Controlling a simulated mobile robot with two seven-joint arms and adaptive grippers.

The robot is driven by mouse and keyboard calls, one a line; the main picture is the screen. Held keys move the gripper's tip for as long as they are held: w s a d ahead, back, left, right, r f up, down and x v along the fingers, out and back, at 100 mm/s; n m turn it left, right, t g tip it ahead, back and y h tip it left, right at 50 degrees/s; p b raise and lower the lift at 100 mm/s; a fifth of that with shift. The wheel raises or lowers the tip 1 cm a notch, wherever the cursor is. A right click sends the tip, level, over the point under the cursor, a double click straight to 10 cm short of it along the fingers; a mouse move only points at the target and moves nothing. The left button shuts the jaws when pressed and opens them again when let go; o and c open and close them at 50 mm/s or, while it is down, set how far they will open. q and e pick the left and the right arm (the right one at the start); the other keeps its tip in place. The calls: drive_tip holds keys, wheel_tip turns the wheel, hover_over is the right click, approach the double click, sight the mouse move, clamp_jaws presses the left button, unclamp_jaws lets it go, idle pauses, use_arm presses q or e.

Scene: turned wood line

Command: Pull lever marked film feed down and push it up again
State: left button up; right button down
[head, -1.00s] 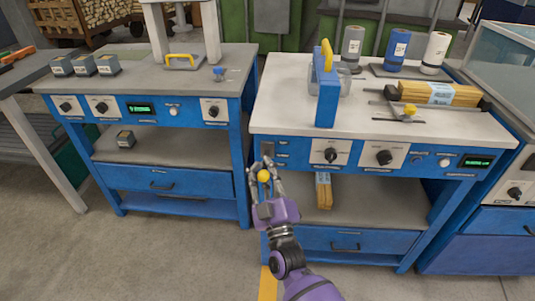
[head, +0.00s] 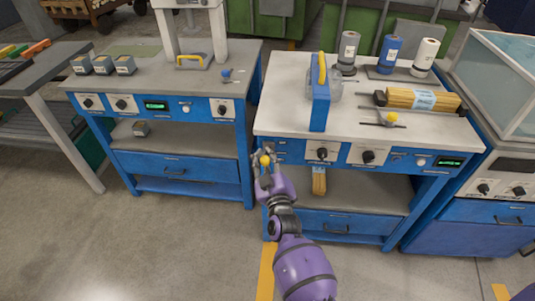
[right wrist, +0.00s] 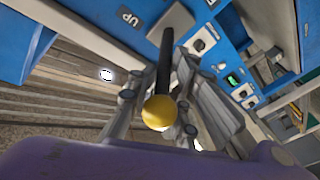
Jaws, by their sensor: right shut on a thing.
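The lever is a dark rod (right wrist: 166,60) with a yellow ball knob (head: 265,161) at the front left of the right-hand blue bench. The knob also shows large in the right wrist view (right wrist: 159,112). My right gripper (head: 264,158) is shut on the lever, its fingers on both sides of the knob. An "UP" label (right wrist: 130,17) shows on the blue panel near the rod in the right wrist view. The film feed marking is not readable. My fingers partly hide the lever's base in the head view. My left gripper is not in view.
Black rotary knobs (head: 322,154) sit on the panel right of the lever. A blue frame with a yellow handle (head: 320,100), rolls (head: 390,54) and a yellow bundle (head: 425,99) stand on the bench top. A gap separates it from the left bench (head: 165,70).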

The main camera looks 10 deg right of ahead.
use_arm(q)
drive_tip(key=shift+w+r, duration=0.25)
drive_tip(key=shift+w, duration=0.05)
use_arm(e)
drive_tip(key=shift+w+a+r, duration=0.15)
drive_tip(key=shift+w+r, duration=0.05)
drive_tip(key=shift+r, duration=0.25)
drive_tip(key=shift+w+a+r, duration=0.1)
drive_tip(key=shift+w+r, duration=0.05)
drive_tip(key=shift+r, duration=0.3)
drive_tip(key=c, duration=1.7)
unclamp_jaws()
drive_tip(key=shift+f, duration=0.35)
drive_tip(key=shift+s+d+f, duration=0.1)
drive_tip(key=shift+s+f, duration=0.1)
drive_tip(key=shift+s, duration=0.35)
drive_tip(key=s, duration=1.1)
drive_tip(key=shift+f, duration=0.25)
